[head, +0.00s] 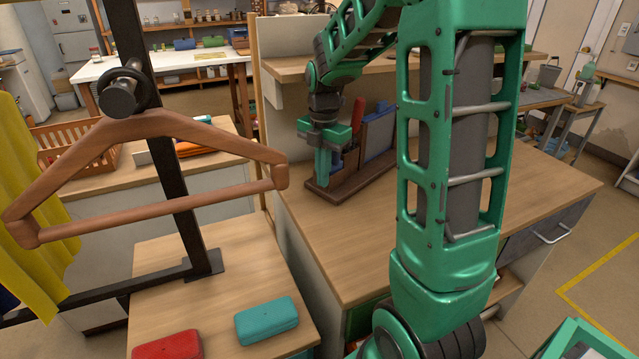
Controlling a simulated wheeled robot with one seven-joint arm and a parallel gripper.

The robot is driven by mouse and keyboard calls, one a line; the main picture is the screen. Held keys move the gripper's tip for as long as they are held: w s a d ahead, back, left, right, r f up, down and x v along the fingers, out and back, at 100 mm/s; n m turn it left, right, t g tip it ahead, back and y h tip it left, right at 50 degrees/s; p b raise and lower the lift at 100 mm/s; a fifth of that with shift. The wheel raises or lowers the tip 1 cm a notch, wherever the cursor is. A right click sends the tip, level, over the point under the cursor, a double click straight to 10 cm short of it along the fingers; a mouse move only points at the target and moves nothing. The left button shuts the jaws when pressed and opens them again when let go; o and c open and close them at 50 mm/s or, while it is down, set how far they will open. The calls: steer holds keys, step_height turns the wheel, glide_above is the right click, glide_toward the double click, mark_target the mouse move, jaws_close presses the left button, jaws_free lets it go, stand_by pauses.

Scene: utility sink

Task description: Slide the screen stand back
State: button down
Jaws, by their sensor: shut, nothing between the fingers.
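The screen stand (348,185) is a dark brown wooden base on the wooden counter, near the counter's back left part. It holds upright blue-grey panels (379,133), and a red-handled item (357,115) stands at it. My green gripper (322,172) points down at the stand's left end, with its fingers together. It overlaps the stand in the picture; I cannot tell whether it touches it. My green arm hides the right part of the stand's surroundings.
A wooden shelf (284,70) runs above the back of the counter (375,262). Bare counter lies in front of the stand. A wooden hanger (160,124) hangs on a dark rack at left. Teal (266,320) and red (167,346) cases lie on the lower table.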

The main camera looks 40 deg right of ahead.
steer(key=s+a+r, duration=0.3)
steer(key=a+r, duration=0.6)
steer(key=a, duration=0.2)
steer(key=s+d+f+m, duration=0.2)
steer(key=s+d+m, duration=0.1)
steer(key=s+m, duration=0.5)
steer(key=s+d+f+m, duration=0.2)
steer(key=s+d+m, duration=0.1)
steer(key=s+m, duration=0.5)
steer(key=s+d+f+m, duration=0.2)
steer(key=s+m, duration=0.5)
steer(key=m, duration=0.4)
steer(key=shift+s+d+f+m, duration=0.3)
steer(key=shift+s+d, duration=0.1)
steer(key=shift+d, duration=0.25)
